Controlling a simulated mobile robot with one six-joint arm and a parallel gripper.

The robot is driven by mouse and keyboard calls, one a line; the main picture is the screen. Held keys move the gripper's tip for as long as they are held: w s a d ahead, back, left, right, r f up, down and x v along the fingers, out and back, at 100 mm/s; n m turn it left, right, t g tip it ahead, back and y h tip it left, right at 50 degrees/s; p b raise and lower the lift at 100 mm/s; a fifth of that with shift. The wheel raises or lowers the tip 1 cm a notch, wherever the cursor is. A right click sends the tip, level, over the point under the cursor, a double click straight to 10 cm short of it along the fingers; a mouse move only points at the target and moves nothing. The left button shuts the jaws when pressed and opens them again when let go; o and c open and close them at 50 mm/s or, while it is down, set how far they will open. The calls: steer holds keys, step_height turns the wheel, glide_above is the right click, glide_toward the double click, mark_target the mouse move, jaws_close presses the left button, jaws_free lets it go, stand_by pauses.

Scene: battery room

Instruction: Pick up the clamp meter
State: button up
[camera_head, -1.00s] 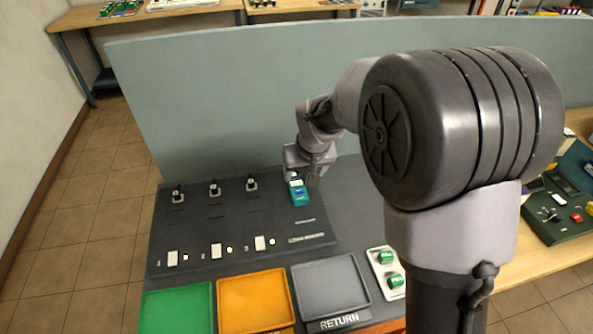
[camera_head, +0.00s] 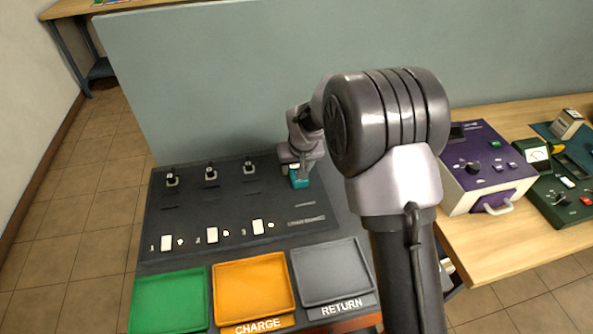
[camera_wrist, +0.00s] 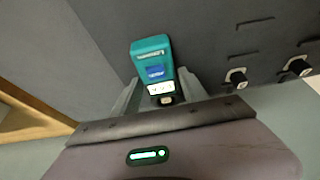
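The clamp meter is a teal device (camera_head: 299,179) at the back right of the dark board, partly covered by my gripper in the head view. In the wrist view the clamp meter (camera_wrist: 151,53) shows a blue screen and a white label, with its lower end near my gripper's palm. My gripper (camera_wrist: 157,82) has one grey finger on each side of the meter, with what look like narrow gaps between. Firm contact is not visible. In the head view my gripper (camera_head: 299,162) is right over the meter's rear end.
The dark board (camera_head: 190,235) carries several black knobs along its back. In front lie a green tray (camera_head: 168,300), an orange tray (camera_head: 253,285) and a grey tray (camera_head: 331,272). A grey-green partition (camera_head: 230,80) stands close behind. A purple instrument (camera_head: 487,165) is on the right-hand table.

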jaws_close()
